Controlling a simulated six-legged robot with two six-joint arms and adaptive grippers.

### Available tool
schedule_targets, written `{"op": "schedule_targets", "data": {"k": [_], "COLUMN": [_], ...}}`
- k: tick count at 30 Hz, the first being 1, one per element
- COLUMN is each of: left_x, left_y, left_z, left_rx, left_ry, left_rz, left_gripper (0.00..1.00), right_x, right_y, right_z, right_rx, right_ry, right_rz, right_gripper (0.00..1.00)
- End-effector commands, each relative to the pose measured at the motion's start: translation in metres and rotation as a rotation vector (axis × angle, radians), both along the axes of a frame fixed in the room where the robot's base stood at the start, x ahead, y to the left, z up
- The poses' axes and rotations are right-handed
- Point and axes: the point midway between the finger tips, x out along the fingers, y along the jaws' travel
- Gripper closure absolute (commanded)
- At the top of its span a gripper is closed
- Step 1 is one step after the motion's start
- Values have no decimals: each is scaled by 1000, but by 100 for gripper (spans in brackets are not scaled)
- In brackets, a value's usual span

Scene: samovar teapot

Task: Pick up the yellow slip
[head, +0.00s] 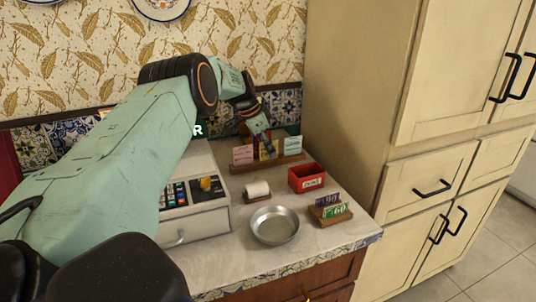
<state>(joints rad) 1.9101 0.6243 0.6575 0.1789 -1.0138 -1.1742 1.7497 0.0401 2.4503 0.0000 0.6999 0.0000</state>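The yellow slip (268,155) stands in a wooden rack (268,163) at the back of the counter, between a pink slip (242,154) and a pale blue slip (293,146). My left arm reaches in from the left and bends down to the rack. My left gripper (266,143) is right at the yellow slip and covers part of it. The fingers are too small and dark to tell whether they are open or closed on the slip. My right gripper is not in view.
In front of the rack are a paper roll (258,189), a red box (307,178), a metal bowl (275,225) and a small holder (330,215) with purple and green cards. A cash register (198,222) stands left, partly behind my arm. A tall cabinet (360,110) bounds the right.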

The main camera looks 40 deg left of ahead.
Motion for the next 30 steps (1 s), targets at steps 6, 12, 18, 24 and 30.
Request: {"op": "schedule_targets", "data": {"k": [6,12,18,24,30], "left_x": [2,2,1,1,1], "left_y": [1,1,1,1,1], "left_z": [0,0,0,-1,1], "left_rx": [1,1,0,0,0], "left_ry": [-1,1,1,1,1], "left_rz": [-1,-1,0,0,-1], "left_gripper": [71,88,100,100,100], "right_x": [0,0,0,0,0], "right_y": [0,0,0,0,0], "right_z": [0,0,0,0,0], "right_rx": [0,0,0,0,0], "right_ry": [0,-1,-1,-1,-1], "right_rz": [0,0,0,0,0], "right_gripper": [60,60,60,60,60]}}
